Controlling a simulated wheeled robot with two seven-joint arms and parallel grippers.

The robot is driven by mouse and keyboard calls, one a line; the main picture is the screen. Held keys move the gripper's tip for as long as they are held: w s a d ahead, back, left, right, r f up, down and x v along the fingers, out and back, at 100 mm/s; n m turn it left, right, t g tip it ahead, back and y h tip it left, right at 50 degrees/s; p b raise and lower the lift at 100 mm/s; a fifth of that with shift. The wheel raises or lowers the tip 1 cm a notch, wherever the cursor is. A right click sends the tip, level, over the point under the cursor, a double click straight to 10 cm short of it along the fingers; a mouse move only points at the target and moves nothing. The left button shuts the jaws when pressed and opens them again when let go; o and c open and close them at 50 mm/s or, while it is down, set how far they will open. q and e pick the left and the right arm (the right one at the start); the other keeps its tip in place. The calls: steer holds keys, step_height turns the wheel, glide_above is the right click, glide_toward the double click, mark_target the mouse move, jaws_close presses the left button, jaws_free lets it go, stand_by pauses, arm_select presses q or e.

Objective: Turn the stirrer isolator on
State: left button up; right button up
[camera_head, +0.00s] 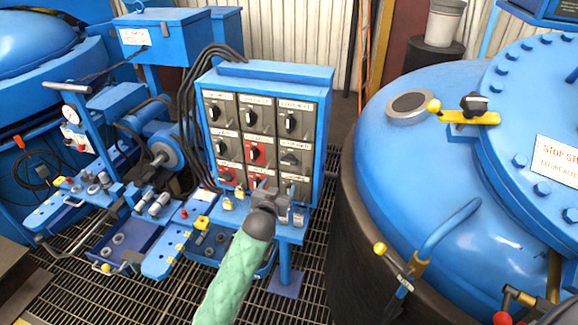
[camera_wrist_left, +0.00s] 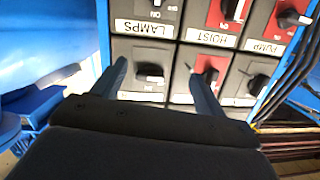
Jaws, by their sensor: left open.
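The isolator panel (camera_head: 327,125) is a blue cabinet with rows of grey and red switches with black knobs. My left gripper (camera_head: 270,190), on the green-sleeved arm, is in front of its lower right part and hides some of the bottom row. The left wrist view shows the panel upside down. There my open fingers (camera_wrist_left: 160,75) stand either side of a grey switch with a black knob (camera_wrist_left: 150,74); its label is not legible. That switch appears to be the middle row's right one (camera_head: 291,159). I cannot read a stirrer label. My right gripper is out of view.
In the left wrist view, neighbouring switches read LAMPS (camera_wrist_left: 146,52), HOIST (camera_wrist_left: 213,38) and PUMP (camera_wrist_left: 265,46). A large blue vessel (camera_head: 440,180) stands close on the right. Padlocks (camera_head: 228,203) are below the panel, and black cables (camera_head: 187,110) run along its left side.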

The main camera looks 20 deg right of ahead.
mark_target(288, 164)
arm_select(q)
steer(key=shift+n+t+h, duration=0.3)
steer(key=shift+t+h, duration=0.3)
steer(key=shift+h, duration=0.3)
steer(key=w+d+r+p, duration=0.2)
steer(key=w+d, duration=0.1)
steer(key=w+d+r+p, duration=0.1)
steer(key=w, duration=0.1)
steer(key=shift+w+d+r, duration=0.15)
steer(key=shift+d+r, duration=0.05)
steer(key=shift+d, duration=0.05)
steer(key=shift+w+d+f, duration=0.15)
steer(key=shift+w+d, duration=0.15)
steer(key=shift+w, duration=0.25)
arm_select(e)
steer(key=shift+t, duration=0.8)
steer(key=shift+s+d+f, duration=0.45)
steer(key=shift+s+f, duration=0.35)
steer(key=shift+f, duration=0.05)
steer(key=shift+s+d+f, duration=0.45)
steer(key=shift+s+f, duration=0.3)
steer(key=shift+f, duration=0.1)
arm_select(q)
steer(key=shift+c, duration=0.2)
steer(key=c, duration=0.9)
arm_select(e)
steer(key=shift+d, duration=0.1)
